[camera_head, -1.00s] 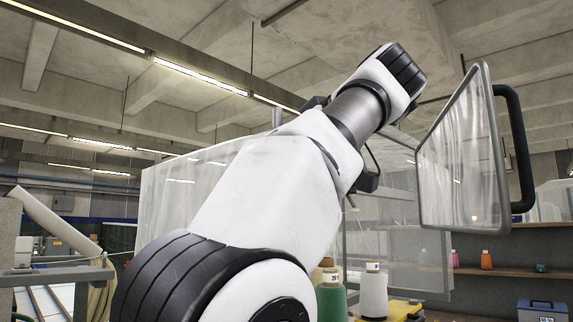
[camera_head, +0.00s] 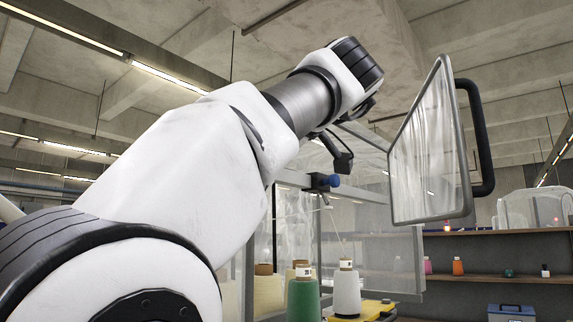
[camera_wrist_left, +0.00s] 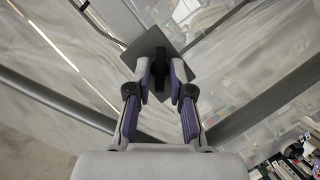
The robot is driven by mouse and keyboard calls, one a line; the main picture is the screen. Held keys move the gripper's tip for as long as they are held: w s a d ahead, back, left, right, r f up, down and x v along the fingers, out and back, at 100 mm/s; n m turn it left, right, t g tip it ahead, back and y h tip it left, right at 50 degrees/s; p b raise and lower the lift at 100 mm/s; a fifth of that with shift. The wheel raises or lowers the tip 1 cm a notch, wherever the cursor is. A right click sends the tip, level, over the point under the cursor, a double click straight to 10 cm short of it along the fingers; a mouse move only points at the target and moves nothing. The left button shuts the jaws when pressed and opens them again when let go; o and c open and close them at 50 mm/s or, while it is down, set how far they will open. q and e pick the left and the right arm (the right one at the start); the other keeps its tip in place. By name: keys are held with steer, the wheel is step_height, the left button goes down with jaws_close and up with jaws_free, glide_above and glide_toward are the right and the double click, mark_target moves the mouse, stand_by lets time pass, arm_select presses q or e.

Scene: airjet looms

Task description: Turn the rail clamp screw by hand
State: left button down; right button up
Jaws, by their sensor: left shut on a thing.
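My left arm reaches up across the head view. Its gripper (camera_head: 341,156) shows there only in part, as a dark finger below the wrist. In the left wrist view the gripper (camera_wrist_left: 161,74) has its two purple-padded fingers close on either side of a narrow black part (camera_wrist_left: 160,60), in front of a dark plate. It is shut on this part; I cannot tell for sure that it is the clamp screw. My right gripper is not in view.
A clear framed panel (camera_head: 425,150) with a black handle (camera_head: 476,137) stands right of the arm. Below are yarn cones, one green (camera_head: 302,301) and one white (camera_head: 347,292). A wooden shelf (camera_head: 500,233) is behind. Metal frame bars cross the left wrist view.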

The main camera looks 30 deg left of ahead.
arm_select(q)
steer(key=shift+f, duration=0.15)
stand_by(0.3)
steer(key=c, duration=1.3)
jaws_free()
steer(key=shift+o, duration=0.3)
steer(key=shift+w+a, duration=0.15)
steer(key=shift+a, duration=0.1)
steer(key=v, duration=0.7)
steer(key=shift+d, duration=0.25)
steer(key=shift+a, duration=0.1)
